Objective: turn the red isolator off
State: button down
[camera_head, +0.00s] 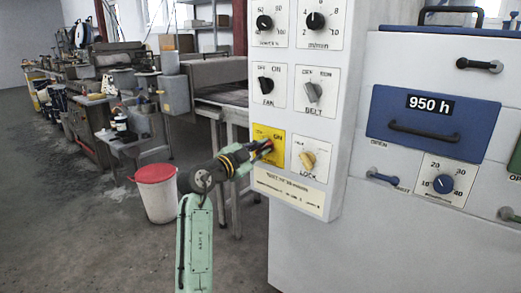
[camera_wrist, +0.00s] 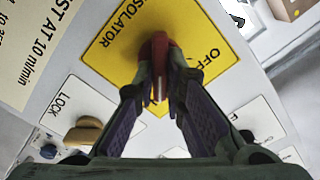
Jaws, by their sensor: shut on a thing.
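The red isolator handle (camera_wrist: 159,46) sits on a yellow plate (camera_wrist: 118,48) lettered ISOLATOR and OFF in the wrist view. My gripper (camera_wrist: 160,88) is shut on the red handle, one finger on each side. In the wrist view the handle lies roughly along the fingers, with OFF to its right. In the head view my gripper (camera_head: 262,149) covers most of the handle, so I cannot tell its exact setting.
The ochre LOCK knob (camera_head: 308,160) is just right of the yellow plate; it also shows in the wrist view (camera_wrist: 85,132). The FAN knob (camera_head: 266,84) and BELT knob (camera_head: 313,91) are above. A red-lidded white bin (camera_head: 156,195) stands on the floor at left.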

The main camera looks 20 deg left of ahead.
jog(key=shift+n, duration=0.3)
jog(key=n, duration=0.6)
jog(key=n+p, duration=0.1)
jog(key=n, duration=0.2)
jog(key=shift+w+a+r, duration=0.1)
jog(key=shift+r, duration=0.05)
jog(key=n+p, duration=0.2)
jog(key=n, duration=0.1)
jog(key=n+p, duration=0.2)
jog(key=n, duration=0.2)
jog(key=n+p, duration=0.2)
jog(key=n, duration=0.1)
jog(key=shift+a+f, duration=0.2)
jog(key=shift+a, duration=0.1)
dwell(1.0)
jog(key=c, duration=1.7)
grip_release()
jog(key=shift+o, duration=0.2)
